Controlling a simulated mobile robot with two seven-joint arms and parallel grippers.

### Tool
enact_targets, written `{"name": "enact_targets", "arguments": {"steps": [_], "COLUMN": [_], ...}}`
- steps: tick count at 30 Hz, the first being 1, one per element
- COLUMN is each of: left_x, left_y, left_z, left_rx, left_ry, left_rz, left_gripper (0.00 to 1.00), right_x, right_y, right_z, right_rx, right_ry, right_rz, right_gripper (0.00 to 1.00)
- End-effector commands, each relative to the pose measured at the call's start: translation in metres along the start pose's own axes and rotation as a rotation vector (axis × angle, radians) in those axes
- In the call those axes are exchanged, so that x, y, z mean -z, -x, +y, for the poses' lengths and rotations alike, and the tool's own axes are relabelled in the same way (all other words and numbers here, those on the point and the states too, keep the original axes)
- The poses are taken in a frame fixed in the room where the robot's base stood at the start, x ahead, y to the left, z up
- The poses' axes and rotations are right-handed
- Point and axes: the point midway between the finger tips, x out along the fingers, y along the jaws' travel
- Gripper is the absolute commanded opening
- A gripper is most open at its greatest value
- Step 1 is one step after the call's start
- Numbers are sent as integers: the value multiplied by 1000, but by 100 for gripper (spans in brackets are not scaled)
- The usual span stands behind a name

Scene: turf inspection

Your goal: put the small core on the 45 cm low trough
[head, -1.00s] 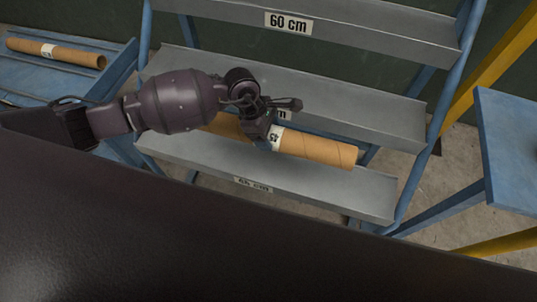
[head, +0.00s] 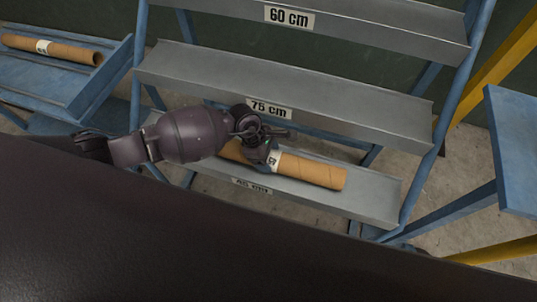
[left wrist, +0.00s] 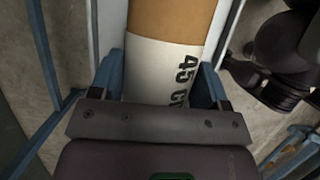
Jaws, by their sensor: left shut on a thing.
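The small core, a brown cardboard tube (head: 315,171) with a white band, is held level along the low trough (head: 372,200), the lowest grey shelf of the rack. Its band reads "45 c…" in the left wrist view (left wrist: 160,65). My left gripper (head: 268,155) is shut around the band; its blue fingers flank it in the left wrist view (left wrist: 165,88). The core appears in or just over the trough; I cannot tell whether it touches. The trough's front label (head: 251,186) is hard to read now. The core's left end is partly hidden by my gripper.
A trough labelled 75 cm (head: 350,112) runs directly above, and one labelled 60 cm (head: 380,35) above that. Another tube (head: 65,51) lies on a blue stand (head: 50,82) at left. A blue table (head: 515,150) and yellow posts stand at right.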

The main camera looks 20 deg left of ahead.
Motion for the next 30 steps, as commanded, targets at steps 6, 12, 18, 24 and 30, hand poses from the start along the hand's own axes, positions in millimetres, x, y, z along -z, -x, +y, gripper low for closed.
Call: {"name": "enact_targets", "arguments": {"steps": [6,12,18,24,30], "left_x": [-1,1,1,0,0], "left_y": [1,-2,-2,-1,16], "left_z": [2,1,1,1,2], "left_rx": [-4,-2,-2,-2,-5], "left_ry": [-2,-1,-1,-1,-2], "left_rz": [-2,0,0,0,2], "left_gripper": [31,76,95,95,95], "right_x": [10,6,2,-2,3], "right_y": [-2,-3,-1,1,3], "right_z": [0,-1,0,0,0], "right_rx": [2,2,1,0,-2], "right_ry": [2,1,0,-2,-5], "right_rz": [19,12,4,-4,3], "right_gripper": [0,0,0,0,0]}}
